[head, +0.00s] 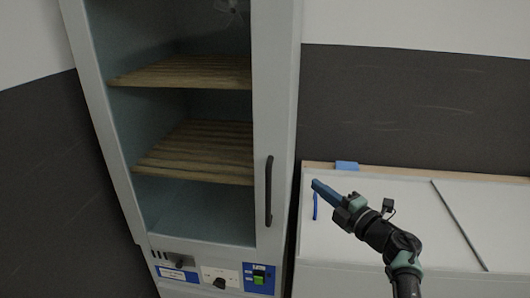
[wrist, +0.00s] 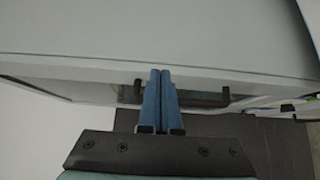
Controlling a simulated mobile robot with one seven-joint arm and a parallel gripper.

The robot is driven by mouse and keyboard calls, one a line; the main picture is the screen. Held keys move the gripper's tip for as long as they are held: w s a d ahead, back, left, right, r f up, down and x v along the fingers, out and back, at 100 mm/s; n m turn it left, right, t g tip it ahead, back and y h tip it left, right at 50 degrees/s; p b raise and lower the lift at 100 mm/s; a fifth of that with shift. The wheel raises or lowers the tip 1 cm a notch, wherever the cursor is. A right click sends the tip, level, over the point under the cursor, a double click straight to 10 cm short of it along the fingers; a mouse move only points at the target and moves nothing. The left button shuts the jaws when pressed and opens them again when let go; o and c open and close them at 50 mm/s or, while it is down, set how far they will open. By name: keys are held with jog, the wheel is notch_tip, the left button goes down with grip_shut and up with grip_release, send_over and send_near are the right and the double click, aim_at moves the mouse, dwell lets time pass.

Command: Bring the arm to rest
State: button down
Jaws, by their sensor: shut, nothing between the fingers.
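My gripper (head: 320,187) is in the right half of the head view, at the end of my arm. Its blue fingers point up and left, toward the cabinet. In the wrist view the two blue fingers (wrist: 160,75) lie side by side, shut and empty. In that view a dark handle on a pale front shows just behind the fingers. I cannot tell how far the fingers are from it.
A tall grey cabinet (head: 280,100) with wooden shelves (head: 195,155) and a black door handle (head: 269,190) stands left of my gripper. A white-topped counter (head: 400,205) lies behind and below my arm. A small blue object (head: 347,166) is at its back edge.

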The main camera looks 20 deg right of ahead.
jog(key=shift+w, duration=0.1)
jog(key=m+t+h, duration=0.2)
jog(key=m+t, duration=0.1)
jog(key=t, duration=0.2)
send_near(282, 116)
jog(key=w+a+r, duration=0.3)
jog(key=w+r, duration=0.1)
jog(key=r, duration=0.3)
jog(key=s+a+r+m+t+h, duration=0.4)
jog(key=a+r+m, duration=0.35)
jog(key=r, duration=0.55)
jog(key=s+a+r+m+y, duration=0.1)
jog(key=s+a+r+m, duration=0.3)
jog(key=s+a, duration=0.5)
jog(key=s+a+r+m+y, duration=0.1)
jog(key=s+a+r+m, duration=0.4)
jog(key=s, duration=0.9)
jog(key=a+r, duration=0.2)
jog(key=a, duration=0.2)
jog(key=shift+s+y, duration=0.3)
jog(key=shift+y, duration=0.1)
jog(key=shift+a+m, duration=0.15)
jog(key=shift+m, duration=0.1)
